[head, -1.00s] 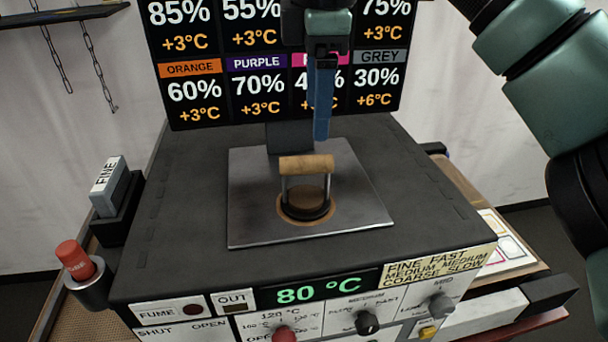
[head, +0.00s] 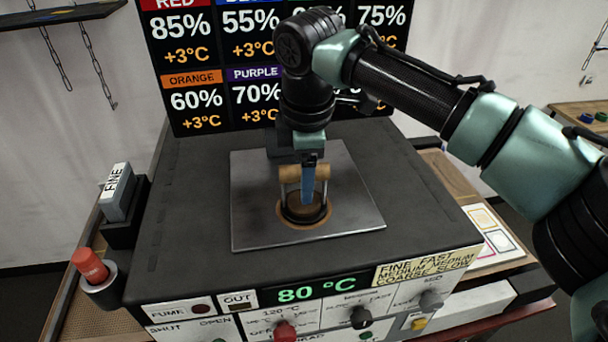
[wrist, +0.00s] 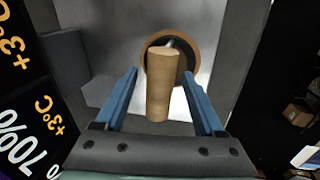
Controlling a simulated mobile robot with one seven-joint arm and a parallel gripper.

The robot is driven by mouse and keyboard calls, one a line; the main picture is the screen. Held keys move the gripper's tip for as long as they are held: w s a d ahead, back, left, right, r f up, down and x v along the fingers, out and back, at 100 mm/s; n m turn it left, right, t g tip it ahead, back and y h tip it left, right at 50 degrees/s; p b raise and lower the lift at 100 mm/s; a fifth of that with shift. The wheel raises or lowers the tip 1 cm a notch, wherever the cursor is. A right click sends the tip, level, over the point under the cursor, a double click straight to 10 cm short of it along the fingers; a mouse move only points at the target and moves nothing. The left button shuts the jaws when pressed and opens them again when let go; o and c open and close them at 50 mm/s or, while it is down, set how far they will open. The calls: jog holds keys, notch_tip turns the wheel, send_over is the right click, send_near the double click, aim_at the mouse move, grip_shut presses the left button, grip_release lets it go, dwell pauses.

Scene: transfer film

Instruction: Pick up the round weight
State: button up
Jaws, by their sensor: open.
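The round weight (head: 305,213) is a dark disc with a wooden bar handle on two metal posts. It sits in the round copper-rimmed spot of the steel plate (head: 352,208) on top of the machine. My gripper (head: 308,195) is at the handle, with one blue finger in front of it in the head view. In the wrist view the wooden handle (wrist: 160,90) lies between the two open blue fingers, with a gap on each side. The fingers hide part of the weight in the head view.
The machine front shows an 80 °C display (head: 316,289) and several knobs. A grey block marked FINE (head: 117,192) and a red-capped item (head: 90,266) stand at the left edge. A screen of percentages (head: 190,70) stands behind.

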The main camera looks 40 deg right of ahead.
grip_shut()
dwell(0.3)
jog(key=shift+r, duration=0.1)
dwell(1.0)
